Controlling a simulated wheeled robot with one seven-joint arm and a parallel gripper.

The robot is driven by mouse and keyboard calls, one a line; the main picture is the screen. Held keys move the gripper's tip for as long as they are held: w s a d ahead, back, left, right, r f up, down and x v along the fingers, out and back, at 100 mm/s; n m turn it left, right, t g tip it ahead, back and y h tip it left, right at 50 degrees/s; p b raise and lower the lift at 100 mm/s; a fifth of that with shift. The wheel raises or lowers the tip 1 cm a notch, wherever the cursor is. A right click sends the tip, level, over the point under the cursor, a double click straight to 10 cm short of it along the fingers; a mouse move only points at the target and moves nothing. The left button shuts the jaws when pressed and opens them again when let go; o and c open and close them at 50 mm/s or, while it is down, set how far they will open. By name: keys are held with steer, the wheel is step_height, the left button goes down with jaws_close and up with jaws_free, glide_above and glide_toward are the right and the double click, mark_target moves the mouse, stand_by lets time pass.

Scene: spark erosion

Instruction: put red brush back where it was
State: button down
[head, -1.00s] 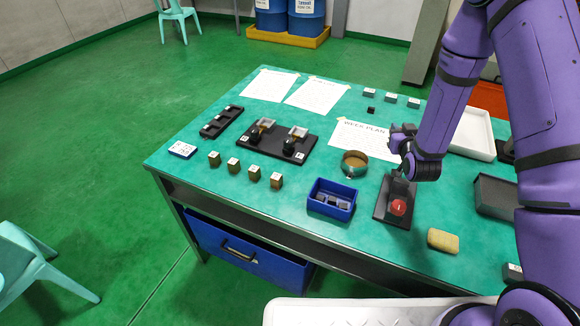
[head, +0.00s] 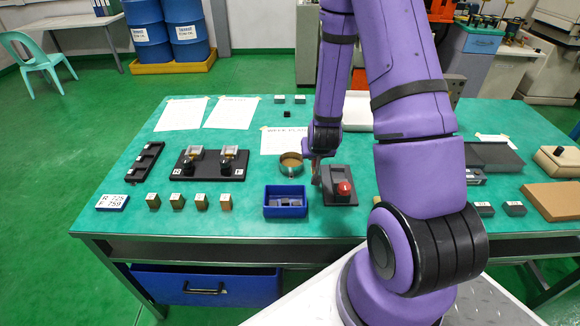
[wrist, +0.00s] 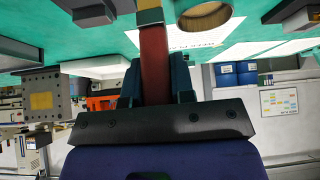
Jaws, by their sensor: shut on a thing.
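My gripper (wrist: 155,82) is shut on the red brush (wrist: 154,62), whose red-brown handle shows between the fingers in the wrist view. In the head view my gripper (head: 316,172) is low over the table, between a round tin (head: 291,168) with a brown inside and a dark stand with a red knob (head: 343,188). The tin also shows in the wrist view (wrist: 205,17), beside the brush and apart from it. Whether the brush touches the table is hidden.
A blue bin (head: 286,213) holding dark pieces stands in front of the tin. A black fixture plate (head: 211,177), several brass blocks and a black tray (head: 143,162) stand at left. Paper sheets (head: 231,112) lie behind. My arm hides part of the table at right.

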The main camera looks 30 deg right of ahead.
steer(key=shift+m+g+y, duration=0.4)
steer(key=shift+m+g, duration=0.1)
steer(key=shift+g, duration=0.4)
steer(key=shift+w+a+f, duration=0.1)
steer(key=shift+w+f, duration=0.75)
steer(key=shift+w, duration=1.2)
steer(key=shift+w+a+f, duration=0.15)
steer(key=shift+w+f, duration=0.75)
steer(key=shift+w, duration=1.15)
steer(key=shift+w+a+f, duration=0.1)
steer(key=shift+w+f, duration=0.75)
steer(key=shift+w, duration=1.2)
steer(key=c, duration=1)
jaws_free()
steer(key=shift+f, duration=0.1)
